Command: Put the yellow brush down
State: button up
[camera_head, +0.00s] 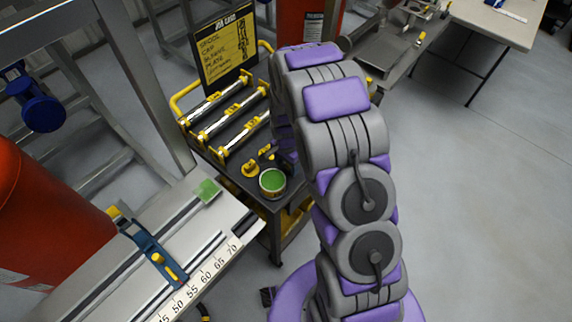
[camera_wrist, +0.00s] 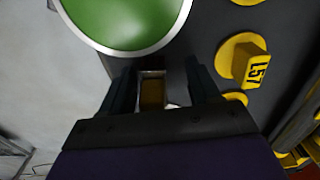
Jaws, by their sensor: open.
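In the wrist view, my gripper (camera_wrist: 158,85) is open, with one dark finger on each side of a small yellow piece with a pale metal edge, which looks like the yellow brush (camera_wrist: 152,95). Only a short part of it shows; the rest is hidden by the gripper body. I cannot tell whether it touches a finger. A round tin with a green top (camera_wrist: 125,18) is just beyond the fingertips. In the head view, my gripper (camera_head: 286,158) is low over the cart's near end, mostly hidden behind my arm, and I cannot make out the brush there.
The dark cart top (camera_head: 222,160) holds the green tin (camera_head: 272,181), yellow tagged pieces (camera_head: 251,169) and several silver rods in yellow holders (camera_head: 220,118). A sign (camera_head: 228,45) stands at its back. A bench with a ruler (camera_head: 205,278) and a red drum (camera_head: 45,220) are at left.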

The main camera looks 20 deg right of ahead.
jog(key=d+r, duration=0.1)
jog(key=r, duration=0.1)
jog(key=d+r+p, duration=0.1)
jog(key=r, duration=0.2)
jog(key=d+r, duration=0.1)
jog(key=r, duration=0.2)
jog(key=shift+p, duration=0.4)
jog(key=a+r, duration=0.2)
jog(key=r, duration=0.1)
jog(key=shift+a+r, duration=0.15)
jog(key=shift+a, duration=0.15)
jog(key=shift+s+r, duration=0.2)
jog(key=shift+r, duration=0.05)
jog(key=s+d+r+n, duration=0.3)
jog(key=s+r, duration=0.4)
jog(key=r, duration=0.1)
jog(key=s+r+n+g, duration=0.1)
jog(key=s+r+n, duration=0.3)
jog(key=s, duration=0.9)
jog(key=s+a+r+n, duration=0.1)
jog(key=s+r+n, duration=0.2)
jog(key=s+r, duration=0.4)
jog(key=shift+s+r+n+g, duration=0.25)
jog(key=shift+s+n+g, duration=0.15)
jog(key=shift+s, duration=2.9)
jog(key=shift+a, duration=0.2)
